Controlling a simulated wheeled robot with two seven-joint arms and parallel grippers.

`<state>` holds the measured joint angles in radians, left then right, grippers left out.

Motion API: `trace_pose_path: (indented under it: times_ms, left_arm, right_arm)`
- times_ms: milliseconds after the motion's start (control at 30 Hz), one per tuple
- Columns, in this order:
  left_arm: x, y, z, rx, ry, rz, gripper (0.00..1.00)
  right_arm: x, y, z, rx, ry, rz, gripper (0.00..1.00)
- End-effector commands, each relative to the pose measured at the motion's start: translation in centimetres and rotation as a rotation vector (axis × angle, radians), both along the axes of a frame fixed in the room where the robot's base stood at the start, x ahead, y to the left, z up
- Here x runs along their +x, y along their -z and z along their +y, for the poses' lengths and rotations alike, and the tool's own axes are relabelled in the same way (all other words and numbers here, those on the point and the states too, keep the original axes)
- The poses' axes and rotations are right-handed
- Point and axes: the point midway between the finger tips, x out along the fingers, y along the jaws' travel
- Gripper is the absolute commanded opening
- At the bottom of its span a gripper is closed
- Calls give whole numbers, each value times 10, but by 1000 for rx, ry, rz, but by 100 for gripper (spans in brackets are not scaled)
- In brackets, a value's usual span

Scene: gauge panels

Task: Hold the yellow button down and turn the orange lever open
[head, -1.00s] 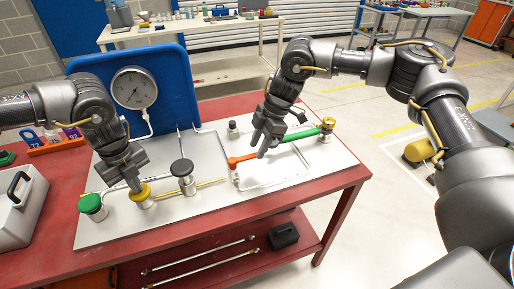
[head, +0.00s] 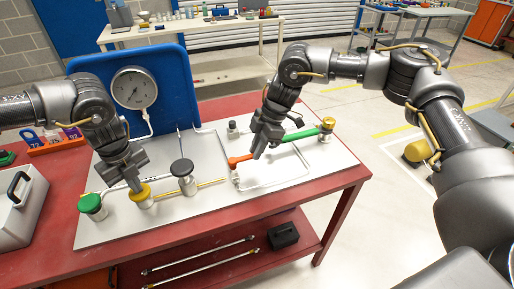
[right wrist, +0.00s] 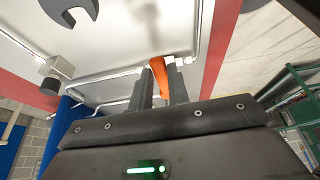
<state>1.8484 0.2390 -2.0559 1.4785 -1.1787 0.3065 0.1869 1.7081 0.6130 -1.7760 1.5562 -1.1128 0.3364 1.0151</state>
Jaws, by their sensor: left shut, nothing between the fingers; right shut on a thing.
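The yellow button (head: 141,192) stands on the white panel (head: 120,227). My left gripper (head: 137,187) is shut and empty, its tips down at the top of the button; I cannot tell how far the button is pressed. The orange lever (head: 238,160) lies at the panel's right half, near a green lever (head: 305,135). My right gripper (head: 258,153) is shut on the orange lever. In the right wrist view the orange lever (right wrist: 158,72) shows between the two fingers (right wrist: 162,95); part of it is hidden by the fingers in the head view.
A green button (head: 91,204) and a black button (head: 182,168) flank the yellow one. A round gauge (head: 134,88) is mounted on a blue board (head: 180,75) behind. A grey case (head: 22,207) stands at the left. The red table's (head: 215,248) front strip is clear.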

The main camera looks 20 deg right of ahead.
Motion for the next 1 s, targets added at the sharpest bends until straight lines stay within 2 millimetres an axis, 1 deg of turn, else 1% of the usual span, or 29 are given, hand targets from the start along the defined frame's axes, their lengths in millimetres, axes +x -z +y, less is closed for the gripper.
trace_pose_path:
  times_ms: [167,367,667,1000]
  left_arm:
    - [0,1,0,0,0,0,0]
    - [0,1,0,0,0,0,0]
    - [0,1,0,1,-1,0,0]
    - [0,1,0,1,-1,0,0]
  right_arm:
    - [1,0,0,-1,-14,1,0]
    - [8,0,0,-4,-87,1,0]
    - [26,0,5,-5,-327,4,0]
    - [45,2,16,-6,-625,8,0]
